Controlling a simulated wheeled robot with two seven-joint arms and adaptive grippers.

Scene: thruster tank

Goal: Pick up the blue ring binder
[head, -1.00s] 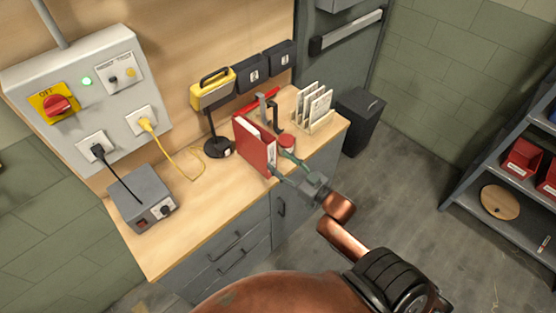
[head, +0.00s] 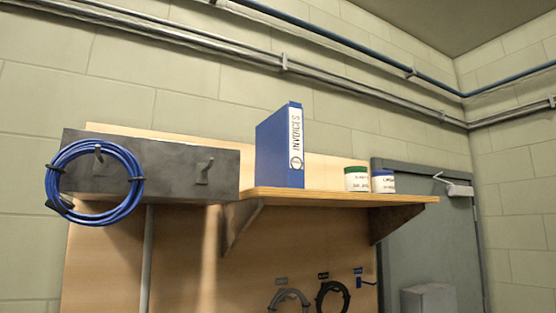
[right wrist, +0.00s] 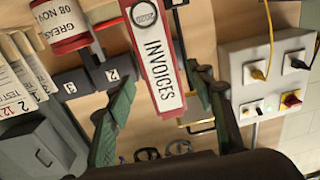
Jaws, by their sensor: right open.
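The blue ring binder (head: 277,148) stands upright on a wooden wall shelf (head: 330,196) in the head view, its white INVOICES spine label facing me. No gripper shows near it in the head view. In the right wrist view my right gripper (right wrist: 163,80) is open, its two green fingers spread. A red binder (right wrist: 143,37), also labelled INVOICES, lies in view between the fingers, with gaps on both sides. The blue binder is not in the right wrist view. My left gripper is not in view.
Two small tubs, one green-lidded (head: 357,178) and one blue-lidded (head: 383,181), stand right of the blue binder. A coiled blue cable (head: 95,183) hangs on a dark panel to the left. In the right wrist view a red-and-white tin (right wrist: 60,25) is beside the red binder.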

